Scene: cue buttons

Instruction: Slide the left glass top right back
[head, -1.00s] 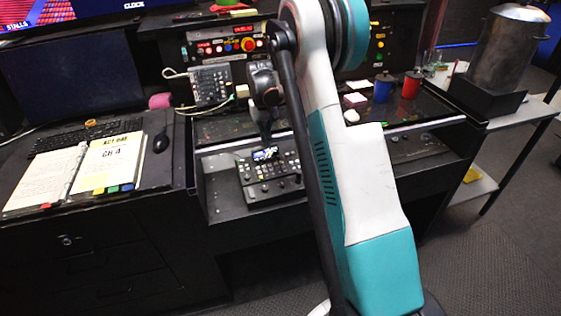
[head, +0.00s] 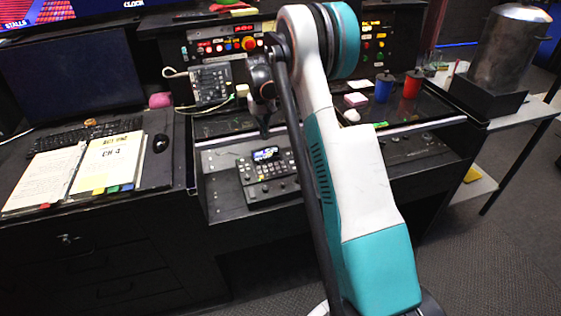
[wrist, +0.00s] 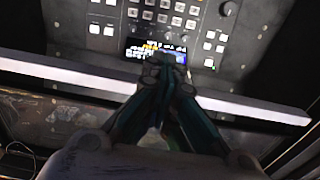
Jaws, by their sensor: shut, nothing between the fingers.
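The left glass top (head: 222,126) is a dark, glossy pane behind the black button panel (head: 267,176) in the head view. My arm hides its right part. In the wrist view a pale edge strip (wrist: 60,70) runs across below the button panel (wrist: 175,25), with dark glossy glass (wrist: 50,112) beside it. My gripper (head: 265,134) is shut and empty, pointing down near the pane's front edge in the head view. In the wrist view its closed fingertips (wrist: 168,58) overlap the panel's small screen. I cannot tell whether they touch the edge.
An open binder (head: 85,170), keyboard (head: 85,136) and mouse (head: 160,143) lie on the left desk. A keypad unit (head: 210,82) stands behind the glass. Blue (head: 383,88) and red (head: 412,84) cups stand at the right. The button panel's recess is uncovered.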

